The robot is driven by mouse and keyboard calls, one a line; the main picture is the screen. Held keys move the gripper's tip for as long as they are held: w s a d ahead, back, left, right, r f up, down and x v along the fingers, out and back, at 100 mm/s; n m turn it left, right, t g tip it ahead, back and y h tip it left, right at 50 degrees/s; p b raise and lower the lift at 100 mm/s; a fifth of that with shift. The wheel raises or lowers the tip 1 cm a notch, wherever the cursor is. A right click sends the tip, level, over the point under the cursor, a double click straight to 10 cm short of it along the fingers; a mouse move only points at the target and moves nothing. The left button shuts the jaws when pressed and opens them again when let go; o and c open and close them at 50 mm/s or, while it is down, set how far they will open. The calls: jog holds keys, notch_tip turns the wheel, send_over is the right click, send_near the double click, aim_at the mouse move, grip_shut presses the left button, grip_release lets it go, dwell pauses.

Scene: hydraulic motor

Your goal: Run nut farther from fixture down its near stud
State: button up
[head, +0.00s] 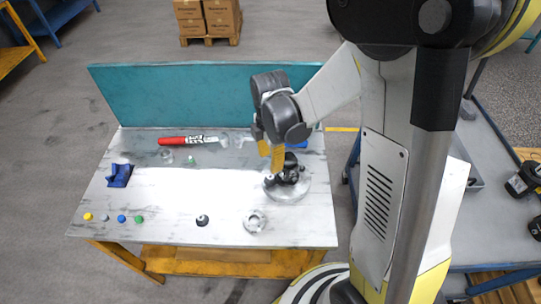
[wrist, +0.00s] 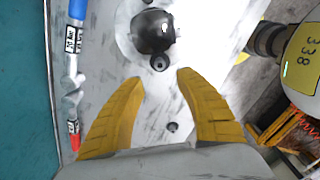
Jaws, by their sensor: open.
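A black rounded fixture (head: 290,172) stands on a pale round plate at the right of the worktable. It shows at the top of the wrist view (wrist: 153,30). A small dark nut-like piece (head: 268,180) sits beside the fixture and also shows in the wrist view (wrist: 159,63). Another dark nut-like piece (head: 202,220) lies farther off, toward the table's front edge. A small dark piece (wrist: 172,127) shows between my fingers in the wrist view; I cannot tell if it is the same one. My gripper (head: 271,158) is open and empty above the fixture's left side. The studs cannot be made out clearly.
The worktable (head: 150,215) has a teal back panel (head: 200,92). A red marker-like tool (head: 180,140), a blue block (head: 119,176), a pale ring (head: 256,221) and several small coloured buttons (head: 122,218) lie on it. The table's middle is mostly clear.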

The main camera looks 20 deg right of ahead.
aim_at(270, 177)
notch_tip(270, 177, down, 7)
jog(key=b, duration=0.5)
jog(key=shift+f+b, duration=0.1)
jog(key=shift+b, duration=0.2)
grip_shut()
grip_release()
